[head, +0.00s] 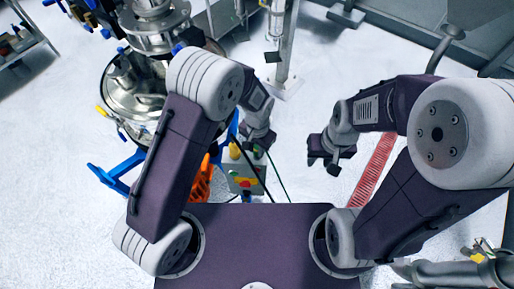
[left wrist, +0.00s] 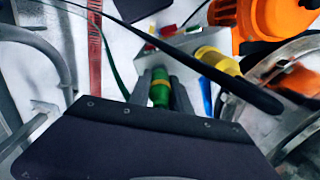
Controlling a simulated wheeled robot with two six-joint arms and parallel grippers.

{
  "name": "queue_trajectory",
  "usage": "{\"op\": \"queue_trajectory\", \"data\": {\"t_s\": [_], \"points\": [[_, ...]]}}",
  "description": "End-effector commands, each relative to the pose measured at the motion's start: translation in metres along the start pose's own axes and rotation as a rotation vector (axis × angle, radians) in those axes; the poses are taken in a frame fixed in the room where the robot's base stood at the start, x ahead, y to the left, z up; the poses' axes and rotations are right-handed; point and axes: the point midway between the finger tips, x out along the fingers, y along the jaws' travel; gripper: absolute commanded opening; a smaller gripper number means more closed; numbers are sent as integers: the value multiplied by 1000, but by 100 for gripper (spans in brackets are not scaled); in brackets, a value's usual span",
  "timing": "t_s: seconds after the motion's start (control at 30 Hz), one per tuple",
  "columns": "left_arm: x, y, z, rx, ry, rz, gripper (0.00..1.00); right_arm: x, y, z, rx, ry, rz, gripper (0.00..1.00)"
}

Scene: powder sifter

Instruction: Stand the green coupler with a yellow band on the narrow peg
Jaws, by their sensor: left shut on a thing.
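The green coupler with a yellow band (left wrist: 160,90) is between the two grey fingers of my left gripper (left wrist: 162,92), which is shut on it. In the head view my left gripper (head: 258,150) hangs just above a grey box (head: 240,184) with small coloured parts on top. In the left wrist view the box (left wrist: 205,45) lies just beyond the fingers. I cannot make out the narrow peg. My right gripper (head: 330,160) hangs to the right, apart from the box, and its finger opening is unclear.
An orange machine part (left wrist: 275,18) and a yellow part (left wrist: 218,62) are beside the box. Black and green cables cross close by. A steel machine (head: 135,85) on a blue frame (head: 118,178) stands at the left. The floor right of the box is mostly clear.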

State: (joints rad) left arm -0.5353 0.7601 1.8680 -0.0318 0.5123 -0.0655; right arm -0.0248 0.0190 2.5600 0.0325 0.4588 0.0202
Motion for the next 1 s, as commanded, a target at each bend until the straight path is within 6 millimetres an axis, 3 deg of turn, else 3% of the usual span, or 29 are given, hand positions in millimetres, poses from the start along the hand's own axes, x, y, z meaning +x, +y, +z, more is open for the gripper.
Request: {"op": "queue_trajectory", "data": {"t_s": [1.0], "points": [[10,-1,-1,0,1,0,0,6,0,1,0,0,0,33]]}}
